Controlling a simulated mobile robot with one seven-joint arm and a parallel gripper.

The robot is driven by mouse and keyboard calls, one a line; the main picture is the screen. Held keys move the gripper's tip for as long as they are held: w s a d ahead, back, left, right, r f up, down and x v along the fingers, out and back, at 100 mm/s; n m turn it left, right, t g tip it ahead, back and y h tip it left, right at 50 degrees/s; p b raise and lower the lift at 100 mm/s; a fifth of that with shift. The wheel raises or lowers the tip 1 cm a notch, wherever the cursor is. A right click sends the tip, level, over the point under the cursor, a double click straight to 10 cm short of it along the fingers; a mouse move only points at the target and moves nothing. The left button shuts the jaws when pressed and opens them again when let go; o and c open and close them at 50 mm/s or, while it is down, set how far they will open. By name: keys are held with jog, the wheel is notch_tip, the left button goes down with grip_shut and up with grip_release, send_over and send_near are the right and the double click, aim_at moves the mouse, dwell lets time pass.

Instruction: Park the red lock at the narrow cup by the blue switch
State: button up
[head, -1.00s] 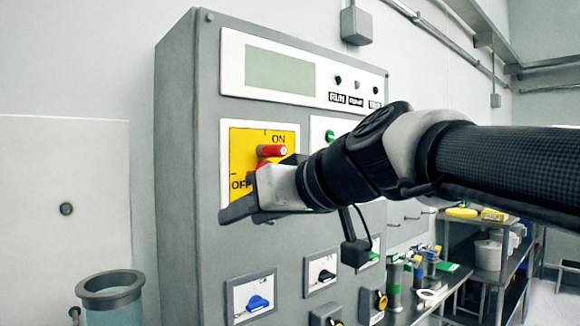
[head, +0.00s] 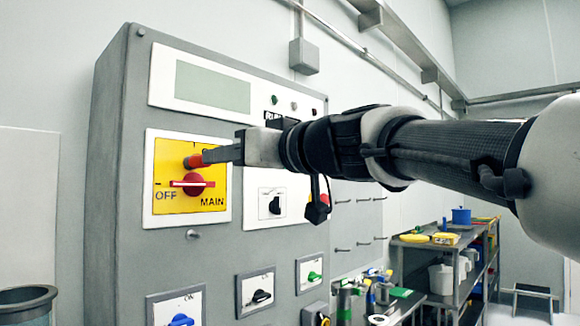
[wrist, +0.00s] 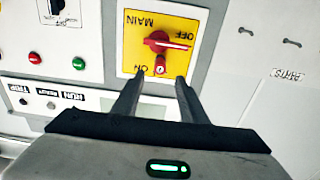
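The red lock (head: 194,161), a small red cylinder, sits on the yellow main-switch plate (head: 217,172), just above the red rotary handle (head: 192,184). In the wrist view the lock (wrist: 160,66) is upright between the tip ends of my open fingers, with gaps on both sides. My gripper (head: 207,155) reaches in from the right; in the wrist view its fingers (wrist: 159,77) stand apart. Contact with the lock cannot be told. The blue switch (head: 181,320) is low on the panel, partly cut off. I cannot make out a narrow cup beside it.
A grey-rimmed container (head: 27,294) stands at the lower left, cut off by the frame. Black (head: 261,296) and green (head: 314,276) switches sit low on the cabinet. A shelf (head: 462,262) with tubs stands at right. The air before the lower panel is mostly free.

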aim_at(199, 162)
jog(key=shift+p+x, duration=1.1)
jog(key=shift+x, duration=3.45)
jog(key=shift+f+b, duration=0.1)
jog(key=shift+b, duration=0.5)
grip_shut()
jog(key=shift+d, duration=0.1)
